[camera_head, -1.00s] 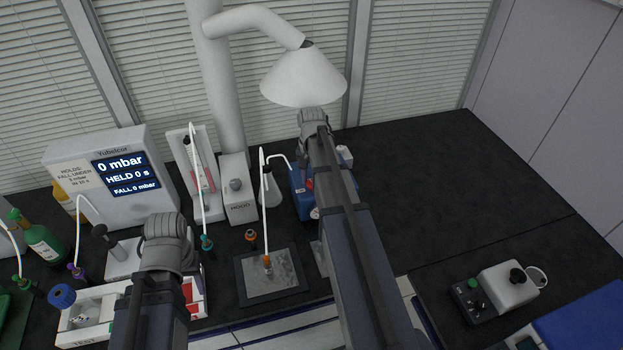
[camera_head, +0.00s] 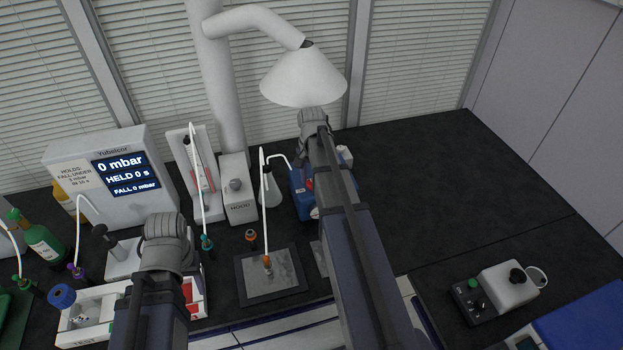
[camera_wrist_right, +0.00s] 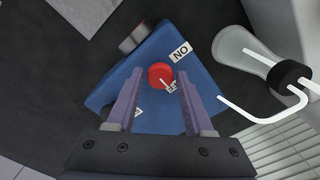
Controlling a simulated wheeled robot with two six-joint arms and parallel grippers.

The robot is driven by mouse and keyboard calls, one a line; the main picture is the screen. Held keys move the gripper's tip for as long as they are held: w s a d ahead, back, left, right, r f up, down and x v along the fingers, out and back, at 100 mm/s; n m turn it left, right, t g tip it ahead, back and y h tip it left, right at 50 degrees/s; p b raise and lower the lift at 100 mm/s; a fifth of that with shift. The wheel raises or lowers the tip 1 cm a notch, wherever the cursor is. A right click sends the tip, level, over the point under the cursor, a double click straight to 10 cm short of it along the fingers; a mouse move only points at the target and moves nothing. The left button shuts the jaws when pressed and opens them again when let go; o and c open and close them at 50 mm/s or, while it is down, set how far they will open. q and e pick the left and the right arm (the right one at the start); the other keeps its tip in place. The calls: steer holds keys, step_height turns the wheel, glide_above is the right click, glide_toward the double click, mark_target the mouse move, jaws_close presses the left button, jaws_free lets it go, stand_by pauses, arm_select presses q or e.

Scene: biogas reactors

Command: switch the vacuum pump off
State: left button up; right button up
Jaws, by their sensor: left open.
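The vacuum pump is a blue box (camera_head: 300,196) on the bench, partly hidden behind my right arm in the head view. In the right wrist view its blue top (camera_wrist_right: 205,85) fills the middle. A round red knob (camera_wrist_right: 159,73) with a white pointer line sits on it. The line points to the lower right, towards a partly hidden white label. An ON label (camera_wrist_right: 180,51) lies to the knob's upper right. My right gripper (camera_wrist_right: 160,84) is open over the pump, its fingers either side of the knob and apart from it. My left gripper (camera_head: 166,235) is over the front left bench; its fingertips are hidden.
A glass flask (camera_wrist_right: 243,50) with a black cap and white tube stands beside the pump. The display unit (camera_head: 125,178) reads 0 mbar. A white fume hood cone (camera_head: 303,80) hangs behind the pump. The bench right of the pump (camera_head: 450,180) is clear.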

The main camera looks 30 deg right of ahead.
mark_target(311, 182)
steer(key=shift+o, duration=1.4)
steer(key=shift+r, duration=0.15)
step_height(311, 182, up, 8)
steer(key=p, duration=0.8)
steer(key=shift+f, duration=0.2)
steer(key=s+a+f+n+b, duration=0.3)
steer(key=s+a+n, duration=0.2)
steer(key=a, duration=0.5)
steer(key=s+a+f+n+b, duration=0.3)
steer(key=s+a+n, duration=0.2)
steer(key=a, duration=0.5)
steer(key=s+a+f+n+h+b, duration=0.1)
steer(key=s+a+f+n+b, duration=0.2)
steer(key=a, duration=0.7)
steer(key=s+n+b, duration=0.1)
steer(key=s+n, duration=0.1)
steer(key=s, duration=0.1)
steer(key=shift+s+a+f+n, duration=0.15)
steer(key=shift+s+f+n, duration=0.2)
steer(key=shift+f+n, duration=0.05)
